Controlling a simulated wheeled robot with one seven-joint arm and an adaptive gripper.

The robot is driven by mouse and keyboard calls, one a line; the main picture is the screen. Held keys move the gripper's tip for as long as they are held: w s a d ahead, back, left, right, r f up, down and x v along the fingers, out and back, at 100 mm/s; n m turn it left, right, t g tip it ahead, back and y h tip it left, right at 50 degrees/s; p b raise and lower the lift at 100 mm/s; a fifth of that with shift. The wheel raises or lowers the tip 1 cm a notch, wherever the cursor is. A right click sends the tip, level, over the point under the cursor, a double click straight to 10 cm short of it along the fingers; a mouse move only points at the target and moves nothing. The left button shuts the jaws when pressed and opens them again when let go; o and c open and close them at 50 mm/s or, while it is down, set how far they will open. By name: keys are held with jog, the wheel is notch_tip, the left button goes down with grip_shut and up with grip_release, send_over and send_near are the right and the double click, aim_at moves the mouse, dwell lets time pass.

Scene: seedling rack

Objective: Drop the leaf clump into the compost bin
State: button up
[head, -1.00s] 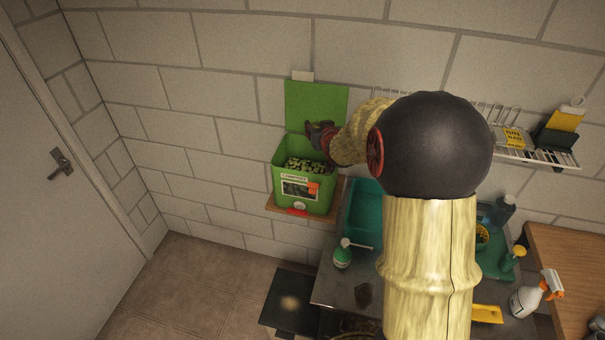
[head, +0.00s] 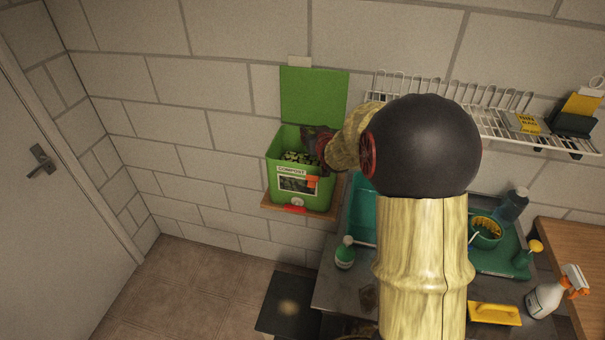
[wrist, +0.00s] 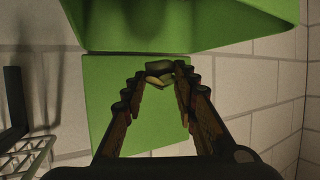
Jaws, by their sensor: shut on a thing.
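The compost bin (head: 308,193) is a green box with a COMPOST label, its lid (head: 313,95) raised against the wall. Leafy scraps show inside it. My gripper (head: 312,143) is at the bin's open top, toward its right side; its exact height over the rim is hard to tell. In the wrist view my gripper (wrist: 160,77) is shut on the leaf clump (wrist: 158,69), a small olive and yellowish bundle between the fingertips. Green bin surfaces lie beyond the fingers. The clump cannot be made out in the head view.
The bin stands on a wooden shelf (head: 270,208) by the block wall. A wire rack (head: 490,122) is on the wall at right. Below are a teal sink basin (head: 360,225), a soap bottle (head: 345,253) and a spray bottle (head: 545,298).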

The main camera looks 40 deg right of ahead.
notch_tip(320, 180, down, 4)
jog(key=shift+r+b, duration=0.25)
jog(key=shift+b, duration=0.65)
jog(key=o, duration=0.7)
jog(key=shift+o, duration=0.6)
jog(key=shift+s, duration=0.1)
jog(key=v, duration=1.2)
jog(key=shift+a, duration=0.1)
